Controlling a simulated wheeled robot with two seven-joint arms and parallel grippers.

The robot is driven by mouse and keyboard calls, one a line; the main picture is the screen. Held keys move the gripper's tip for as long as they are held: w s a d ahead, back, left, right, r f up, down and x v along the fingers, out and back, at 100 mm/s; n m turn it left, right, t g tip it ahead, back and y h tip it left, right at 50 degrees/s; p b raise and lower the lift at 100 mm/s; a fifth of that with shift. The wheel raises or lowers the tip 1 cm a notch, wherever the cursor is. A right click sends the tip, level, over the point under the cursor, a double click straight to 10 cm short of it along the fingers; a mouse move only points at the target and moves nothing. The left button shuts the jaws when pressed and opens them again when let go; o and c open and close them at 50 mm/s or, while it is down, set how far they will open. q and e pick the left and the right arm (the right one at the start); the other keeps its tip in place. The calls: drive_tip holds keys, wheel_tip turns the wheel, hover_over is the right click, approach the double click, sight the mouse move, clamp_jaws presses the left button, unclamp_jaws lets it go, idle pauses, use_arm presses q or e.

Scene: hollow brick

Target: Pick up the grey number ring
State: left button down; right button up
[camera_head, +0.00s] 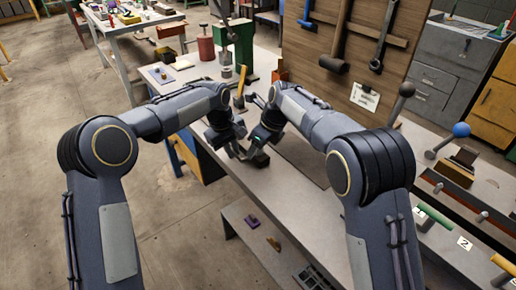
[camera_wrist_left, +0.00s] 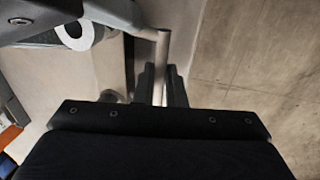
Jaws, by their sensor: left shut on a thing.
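In the left wrist view, my left gripper (camera_wrist_left: 162,85) is shut on a slim grey piece (camera_wrist_left: 162,50), which stands out beyond the fingertips and bends left at its far end. It looks like a bar from here. I cannot tell whether it is part of the grey number ring, and I cannot make out a number. In the head view my left gripper (camera_head: 238,150) is over the long grey bench, close to my right gripper (camera_head: 262,132). The right fingers are small and dark, and their opening is unclear.
The long grey bench (camera_head: 290,190) has bare room in front of the grippers. A yellow-handled tool (camera_head: 241,80) and a green box (camera_head: 238,42) stand behind them. A tool board (camera_head: 345,60) rises at the back. A lower shelf (camera_head: 240,215) holds small things.

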drive_tip(key=c, duration=1.1)
drive_tip(key=shift+r, duration=0.1)
use_arm(q)
drive_tip(key=c, duration=1.4)
unclamp_jaws()
use_arm(e)
wheel_tip(320, 180, up, 10)
drive_tip(key=shift+f, duration=0.1)
